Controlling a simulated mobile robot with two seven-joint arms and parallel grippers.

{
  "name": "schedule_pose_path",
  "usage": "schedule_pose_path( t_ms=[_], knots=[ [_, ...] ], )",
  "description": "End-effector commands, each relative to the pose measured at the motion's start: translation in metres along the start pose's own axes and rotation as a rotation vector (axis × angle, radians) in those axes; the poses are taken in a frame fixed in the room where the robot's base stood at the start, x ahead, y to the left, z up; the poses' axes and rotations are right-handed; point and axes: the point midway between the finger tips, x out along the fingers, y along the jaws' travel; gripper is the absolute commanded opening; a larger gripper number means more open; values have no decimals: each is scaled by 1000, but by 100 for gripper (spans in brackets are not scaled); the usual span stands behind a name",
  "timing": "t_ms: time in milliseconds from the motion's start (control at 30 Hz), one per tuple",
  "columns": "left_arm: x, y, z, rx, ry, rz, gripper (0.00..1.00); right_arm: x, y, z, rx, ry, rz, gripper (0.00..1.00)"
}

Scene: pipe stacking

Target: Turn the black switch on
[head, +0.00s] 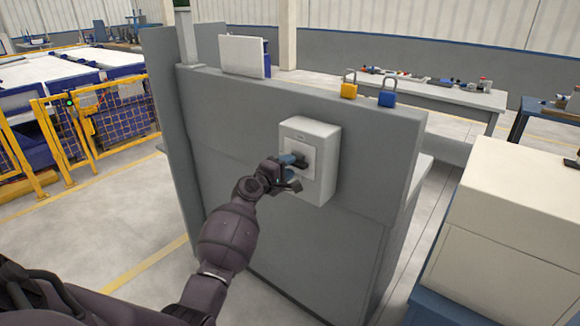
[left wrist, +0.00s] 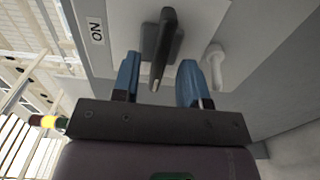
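The black switch (head: 299,161) is on the front of a light grey box (head: 323,135) fixed to a grey panel. In the left wrist view the black switch (left wrist: 165,35) is a dark lever, its end between my fingers. My left gripper (head: 289,173) is at the box front. In the left wrist view the left gripper (left wrist: 158,82) is open, with blue fingers either side of the lever and gaps visible on both sides. My right gripper is not in view.
A white peg (left wrist: 214,66) sticks out beside the right finger in the left wrist view. A yellow padlock (head: 349,86) and a blue padlock (head: 388,92) are on the panel's top edge. A beige cabinet (head: 505,230) stands right; yellow fencing (head: 100,120) stands left.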

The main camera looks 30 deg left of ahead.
Motion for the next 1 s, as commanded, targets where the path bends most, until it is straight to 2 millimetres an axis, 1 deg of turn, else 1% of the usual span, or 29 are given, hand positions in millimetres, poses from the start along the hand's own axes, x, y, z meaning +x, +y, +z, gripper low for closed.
schedule_pose_path(
  t_ms=[33, 200, 467, 500, 567, 733, 767, 1000],
  knots=[
    [5, 0, 0, 0, 0, 0, 40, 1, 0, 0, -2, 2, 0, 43],
    [12, 0, 0, 1, 0, 0, 40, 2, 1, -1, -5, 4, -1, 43],
    [13, 0, 0, 1, 0, 0, 40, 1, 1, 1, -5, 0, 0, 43],
    [13, 0, 0, 1, 0, 0, 37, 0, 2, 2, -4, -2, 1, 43],
    [13, 0, 0, 1, 0, 0, 28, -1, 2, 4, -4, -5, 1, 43],
    [13, 0, 0, 1, 0, 0, 2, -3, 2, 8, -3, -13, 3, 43],
    [13, 0, 0, 1, 0, 0, 0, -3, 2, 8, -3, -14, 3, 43],
    [13, -1, 0, 13, 0, -1, 0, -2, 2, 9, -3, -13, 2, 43]
  ],
)
